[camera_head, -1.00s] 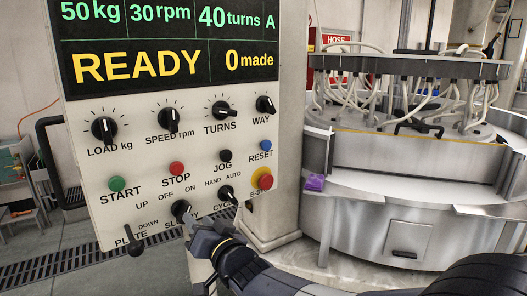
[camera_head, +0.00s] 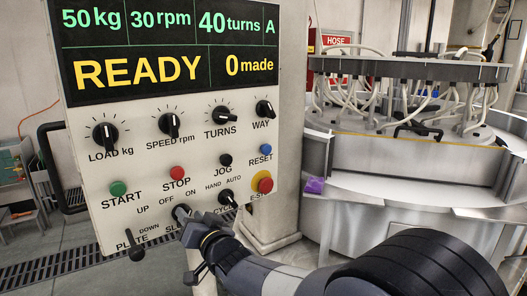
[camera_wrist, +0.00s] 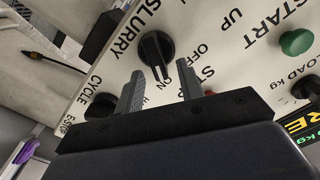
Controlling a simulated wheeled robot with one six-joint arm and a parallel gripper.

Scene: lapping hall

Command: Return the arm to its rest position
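My gripper (camera_head: 183,226) is in front of the lower part of the control panel (camera_head: 90,195), with my arm reaching in from the lower right. In the wrist view my gripper (camera_wrist: 160,72) has its two grey fingers apart with nothing between them. The black SLURRY knob (camera_wrist: 156,56) lies just beyond the fingertips; I cannot tell how far off it is. In the head view my gripper and arm hide most of the SLURRY label and part of the CYCLE label. The display (camera_head: 160,50) reads READY and 0 made.
The PLATE lever (camera_head: 134,246), CYCLE knob (camera_head: 228,197) and red E-stop (camera_head: 265,185) are close around my gripper. A lapping machine (camera_head: 410,150) with hoses stands at the right, a purple item (camera_head: 314,185) on its edge. Floor shows at the lower left.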

